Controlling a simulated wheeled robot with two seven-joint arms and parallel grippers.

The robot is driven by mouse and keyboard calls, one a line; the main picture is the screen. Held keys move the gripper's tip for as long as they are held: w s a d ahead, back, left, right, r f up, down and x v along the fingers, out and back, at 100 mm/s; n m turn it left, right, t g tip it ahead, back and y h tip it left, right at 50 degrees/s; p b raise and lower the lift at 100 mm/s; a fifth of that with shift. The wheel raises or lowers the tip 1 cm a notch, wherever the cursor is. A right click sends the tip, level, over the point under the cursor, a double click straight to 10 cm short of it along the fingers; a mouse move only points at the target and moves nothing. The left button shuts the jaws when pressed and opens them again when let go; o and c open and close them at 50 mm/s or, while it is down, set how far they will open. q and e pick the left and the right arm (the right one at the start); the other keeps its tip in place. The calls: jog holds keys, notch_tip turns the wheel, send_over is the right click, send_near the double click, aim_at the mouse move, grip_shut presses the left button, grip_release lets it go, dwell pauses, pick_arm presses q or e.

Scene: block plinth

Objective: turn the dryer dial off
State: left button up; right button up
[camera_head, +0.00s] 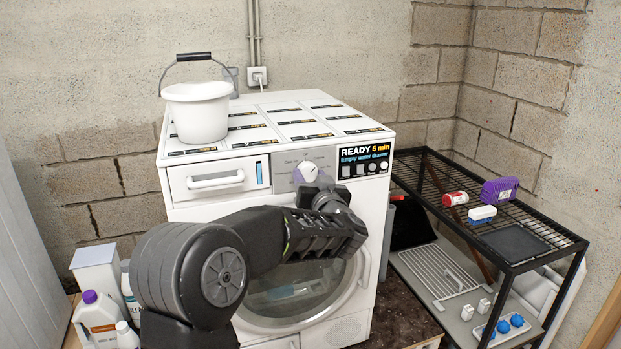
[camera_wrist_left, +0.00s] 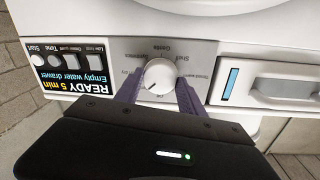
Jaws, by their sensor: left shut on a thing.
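The white round dial (camera_head: 307,171) sits on the grey control panel of the dryer (camera_head: 280,215), between the drawer and the display. The dial (camera_wrist_left: 160,75) shows upside down in the left wrist view, with small printed labels around it and a dark mark on its lower left. My left gripper (camera_head: 312,179) is at the panel, its purple fingers on either side of the dial and shut on it. The fingers also show in the left wrist view (camera_wrist_left: 161,92). Which label the mark points to is too small to read surely. My right gripper is not in view.
The display (camera_head: 366,160) reads "READY 5 min, Empty water drawer". A white drawer (camera_head: 220,178) is left of the dial. A white bucket (camera_head: 199,112) stands on the dryer. A black wire rack (camera_head: 480,200) stands at right, bottles (camera_head: 100,318) at lower left.

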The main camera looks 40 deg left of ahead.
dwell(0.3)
pick_arm(q)
jog(key=n+b, duration=0.4)
jog(key=shift+f+n, duration=0.25)
jog(key=shift+n, duration=0.15)
jog(key=n+b, duration=0.3)
jog(key=shift+n+y, duration=0.3)
jog(key=shift+r+n+b, duration=0.1)
jog(key=shift+n+b, duration=0.35)
jog(key=shift+n, duration=0.05)
jog(key=o, duration=1.3)
jog(key=shift+r, duration=0.1)
jog(key=shift+o, duration=0.2)
jog(key=shift+d, duration=0.15)
jog(key=b+v, duration=0.1)
jog(key=v, duration=0.6)
jog(key=shift+s+d, duration=0.25)
